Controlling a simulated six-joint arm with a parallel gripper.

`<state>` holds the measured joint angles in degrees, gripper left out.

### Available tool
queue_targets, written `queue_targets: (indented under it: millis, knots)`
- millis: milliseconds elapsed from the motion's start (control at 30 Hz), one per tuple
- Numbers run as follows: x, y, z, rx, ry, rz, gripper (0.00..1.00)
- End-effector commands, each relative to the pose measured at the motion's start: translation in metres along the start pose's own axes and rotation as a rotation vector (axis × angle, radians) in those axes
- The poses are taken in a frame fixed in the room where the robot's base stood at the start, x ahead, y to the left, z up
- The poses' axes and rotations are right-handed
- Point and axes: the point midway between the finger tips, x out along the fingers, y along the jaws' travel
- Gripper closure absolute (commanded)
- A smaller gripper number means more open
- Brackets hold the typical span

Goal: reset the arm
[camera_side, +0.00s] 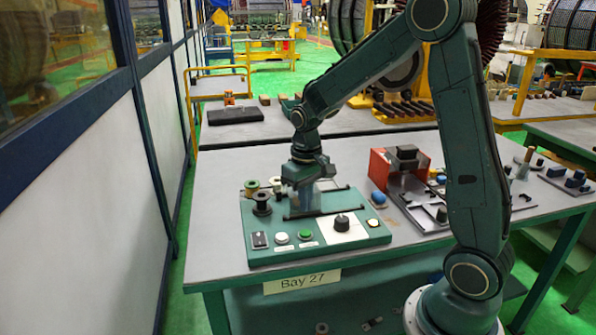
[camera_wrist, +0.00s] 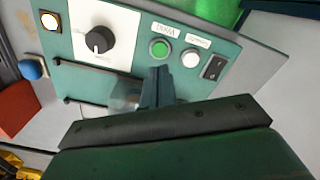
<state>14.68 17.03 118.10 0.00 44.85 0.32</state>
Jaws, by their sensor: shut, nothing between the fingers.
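My gripper (camera_side: 305,196) is over the green control panel (camera_side: 262,254) on the grey table, pointing down near the panel's middle. Its fingers are together with nothing visible between them; in the wrist view my gripper (camera_wrist: 158,75) reaches toward the green button. The panel carries a black knob (camera_side: 342,222) on a white plate, a green button (camera_side: 305,234), a white button (camera_side: 282,238) and a black rocker switch (camera_side: 259,240). A clear part (camera_wrist: 125,96) shows beside the fingers in the wrist view. I cannot tell whether the fingertips touch the panel.
Spools (camera_side: 262,204) stand at the panel's back left. To the right are a red block (camera_side: 379,170), a blue button (camera_side: 378,198) and a dark metal fixture (camera_side: 420,208). A white-panelled wall (camera_side: 80,210) runs along the left. The table's left strip is clear.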

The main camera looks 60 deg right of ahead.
Motion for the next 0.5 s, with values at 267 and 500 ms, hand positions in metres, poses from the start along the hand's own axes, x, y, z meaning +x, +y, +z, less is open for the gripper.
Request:
queue_targets:
  millis: [267,500]
  knots:
    - [-0.003,-0.001,0.001,-0.003,0.005,0.0,1.0]
    - [-0.026,-0.009,0.014,-0.025,0.046,-0.001,1.0]
